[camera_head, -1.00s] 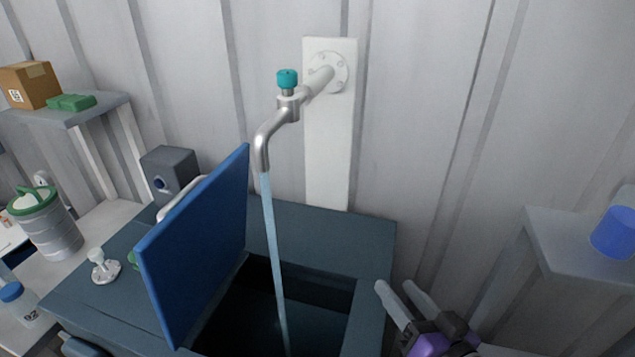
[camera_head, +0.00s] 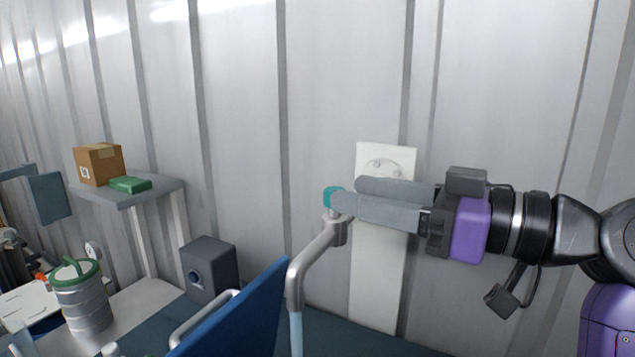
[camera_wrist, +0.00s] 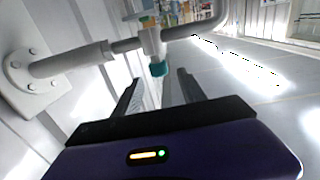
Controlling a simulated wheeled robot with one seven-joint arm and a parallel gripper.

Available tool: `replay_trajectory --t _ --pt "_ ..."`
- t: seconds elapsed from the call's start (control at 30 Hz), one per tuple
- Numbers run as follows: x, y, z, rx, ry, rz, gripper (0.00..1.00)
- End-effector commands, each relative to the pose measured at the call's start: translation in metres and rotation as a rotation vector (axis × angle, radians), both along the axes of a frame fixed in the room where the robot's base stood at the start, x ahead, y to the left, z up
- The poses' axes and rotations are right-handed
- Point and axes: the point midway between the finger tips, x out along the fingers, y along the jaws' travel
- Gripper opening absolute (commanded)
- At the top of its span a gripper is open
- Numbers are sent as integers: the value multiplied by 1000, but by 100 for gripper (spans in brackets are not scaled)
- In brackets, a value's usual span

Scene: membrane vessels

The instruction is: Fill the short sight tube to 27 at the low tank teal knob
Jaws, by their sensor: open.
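The teal knob (camera_head: 333,198) sits on top of the metal spout (camera_head: 318,258), which comes out of a white wall plate. Water (camera_head: 296,335) runs down from the spout's mouth. My gripper (camera_head: 345,195) is open, with its fingertips beside the knob in the head view. In the wrist view the knob (camera_wrist: 158,69) shows just beyond the fingertips, between their lines; I cannot tell whether they touch it. The tank's blue lid (camera_head: 240,315) stands raised at the bottom of the head view. The short sight tube is not clearly visible.
The white wall plate (camera_head: 378,300) is close behind the spout. A grey shelf (camera_head: 140,192) holds a cardboard box (camera_head: 98,164) and a green block (camera_head: 130,185). A grey box (camera_head: 209,262) and a green-lidded canister (camera_head: 80,298) stand at the left.

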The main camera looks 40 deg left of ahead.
Motion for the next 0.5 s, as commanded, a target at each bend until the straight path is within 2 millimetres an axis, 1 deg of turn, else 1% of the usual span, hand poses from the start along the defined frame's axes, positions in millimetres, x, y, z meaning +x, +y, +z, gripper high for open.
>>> replay_trajectory --t 0.3,0.5 --pt "-9 46 2 -1 4 1 49" --pt "-12 67 1 0 2 0 49"
